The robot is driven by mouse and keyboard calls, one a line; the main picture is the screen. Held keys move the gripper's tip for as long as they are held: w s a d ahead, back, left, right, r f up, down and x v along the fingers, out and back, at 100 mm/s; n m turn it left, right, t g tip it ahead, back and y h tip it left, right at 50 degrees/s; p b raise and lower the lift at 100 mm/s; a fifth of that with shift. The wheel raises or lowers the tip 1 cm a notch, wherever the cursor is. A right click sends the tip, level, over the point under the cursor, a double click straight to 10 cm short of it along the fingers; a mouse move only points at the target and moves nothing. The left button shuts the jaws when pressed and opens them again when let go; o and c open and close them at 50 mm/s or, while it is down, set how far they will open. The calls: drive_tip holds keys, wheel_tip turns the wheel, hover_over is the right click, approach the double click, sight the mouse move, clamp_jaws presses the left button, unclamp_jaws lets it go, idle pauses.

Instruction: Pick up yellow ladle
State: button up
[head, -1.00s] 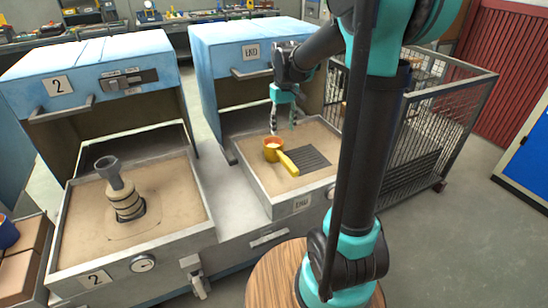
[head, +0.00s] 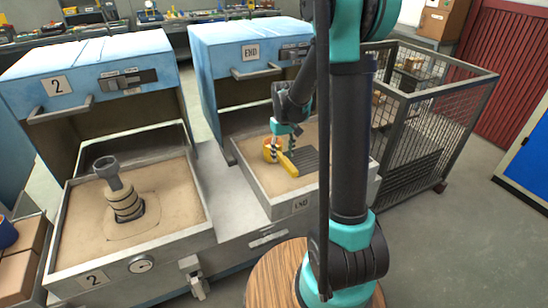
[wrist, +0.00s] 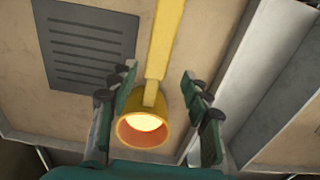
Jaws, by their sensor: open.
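The yellow ladle lies in the sand bed of the right-hand tray; its handle (head: 289,166) points toward the front, and its cup (head: 268,152) is partly hidden by my gripper (head: 284,152). In the wrist view the ladle's cup (wrist: 142,124) shows an orange inside with a bright glowing middle. The ladle's handle (wrist: 165,45) runs away from the cup to the top edge. My gripper (wrist: 158,90) is open, with one finger on each side of the ladle where the handle meets the cup. I see gaps between the fingers and the ladle.
A dark slotted plate (wrist: 90,45) lies in the sand beside the ladle. The tray's metal rim (wrist: 240,65) runs close to one finger. A blue hood (head: 245,45) stands behind. To the left, another sand tray (head: 75,225) holds a stacked shell form (head: 126,204). A wire cage (head: 420,110) stands right.

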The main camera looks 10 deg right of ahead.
sight(284, 157)
drive_tip(key=f, duration=0.3)
drive_tip(key=shift+w+d+f, duration=0.25)
drive_tip(key=shift+w, duration=0.05)
drive_tip(key=shift+f, duration=0.6)
clamp_jaws()
